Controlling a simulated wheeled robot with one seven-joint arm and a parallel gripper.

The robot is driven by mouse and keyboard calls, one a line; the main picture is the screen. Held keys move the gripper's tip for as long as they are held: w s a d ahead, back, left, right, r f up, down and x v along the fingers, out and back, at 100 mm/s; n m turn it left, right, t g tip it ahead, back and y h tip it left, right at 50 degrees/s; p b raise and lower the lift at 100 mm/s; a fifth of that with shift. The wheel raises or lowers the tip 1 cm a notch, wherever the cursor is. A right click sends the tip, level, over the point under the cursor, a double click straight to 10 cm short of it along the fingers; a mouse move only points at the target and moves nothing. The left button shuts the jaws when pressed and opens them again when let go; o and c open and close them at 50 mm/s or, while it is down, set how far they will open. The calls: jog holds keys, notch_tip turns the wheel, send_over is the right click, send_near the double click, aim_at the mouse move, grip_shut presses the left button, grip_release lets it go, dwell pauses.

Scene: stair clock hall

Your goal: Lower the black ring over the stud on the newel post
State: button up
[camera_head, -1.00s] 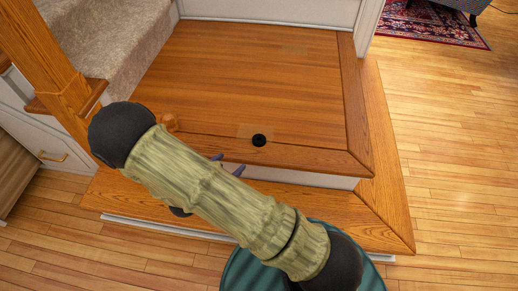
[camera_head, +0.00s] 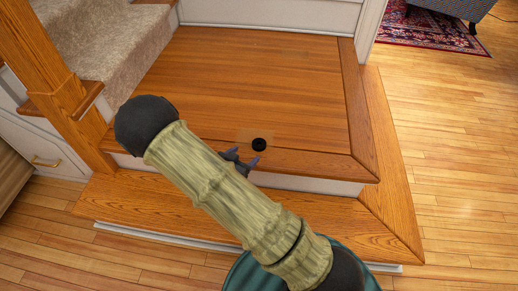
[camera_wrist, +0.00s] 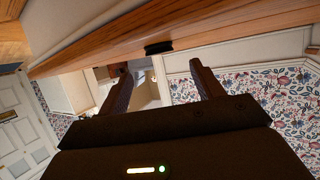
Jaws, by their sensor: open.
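The black ring (camera_head: 259,144) lies on the wooden landing, on a lighter square patch near its front edge. It also shows in the wrist view as a dark, flat shape (camera_wrist: 158,47) at the edge of the wood, ahead of the gap between my fingers. My gripper (camera_head: 243,159) is open and empty, just to the left of and in front of the ring, apart from it. In the wrist view its two fingers (camera_wrist: 160,72) are spread. A wooden post (camera_head: 45,70) stands at the left by the stairs. I cannot make out a stud.
The wooden landing (camera_head: 270,80) is clear behind the ring. A lower step (camera_head: 330,218) runs along its front and right side. Carpeted stairs (camera_head: 105,40) rise at the left. Open plank floor (camera_head: 455,170) lies at the right, with a patterned rug (camera_head: 430,30) beyond.

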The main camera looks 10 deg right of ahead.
aim_at(257, 146)
jog(key=b+x, duration=0.1)
jog(key=x, duration=0.1)
jog(key=shift+w+d+f, duration=0.2)
jog(key=shift+w+f, duration=0.05)
jog(key=shift+w+d+r, duration=0.1)
jog(key=shift+w+d, duration=0.05)
jog(key=b+x, duration=0.3)
jog(key=x, duration=0.1)
jog(key=shift+w+d+b, duration=0.1)
jog(key=shift+d+b, duration=0.15)
jog(key=shift+b, duration=0.15)
jog(key=shift+w+d, duration=0.25)
jog(key=shift+c, duration=0.3)
jog(key=c, duration=1.1)
